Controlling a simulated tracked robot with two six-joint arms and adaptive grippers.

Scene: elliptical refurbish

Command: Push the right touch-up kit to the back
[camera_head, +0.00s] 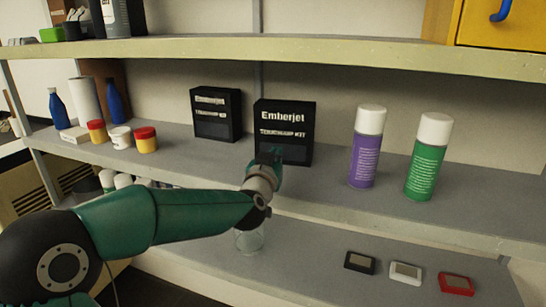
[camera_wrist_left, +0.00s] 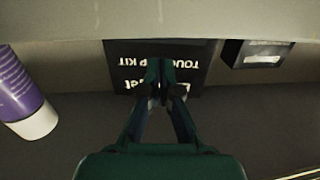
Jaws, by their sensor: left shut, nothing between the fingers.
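The right touch-up kit (camera_head: 287,118) is a black box lettered "Emberjet", upright on the middle shelf. The left touch-up kit (camera_head: 217,104), a similar black box, stands to its left and a little further back. My left gripper (camera_head: 270,156) is shut and empty at the lower front of the right kit. In the left wrist view, which looks upside down, my fingertips (camera_wrist_left: 166,66) overlap the lettered face of the right kit (camera_wrist_left: 129,74). I cannot tell whether they touch it. The left kit (camera_wrist_left: 258,53) shows at the upper right there. My right gripper is not seen.
A purple spray can (camera_head: 364,158) and a green one (camera_head: 427,165) stand to the right. Jars (camera_head: 146,142) and blue bottles (camera_head: 58,108) stand at the left. An upper shelf (camera_head: 330,53) hangs above. A clear glass (camera_head: 249,240) and small devices (camera_head: 405,272) are on the lower shelf.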

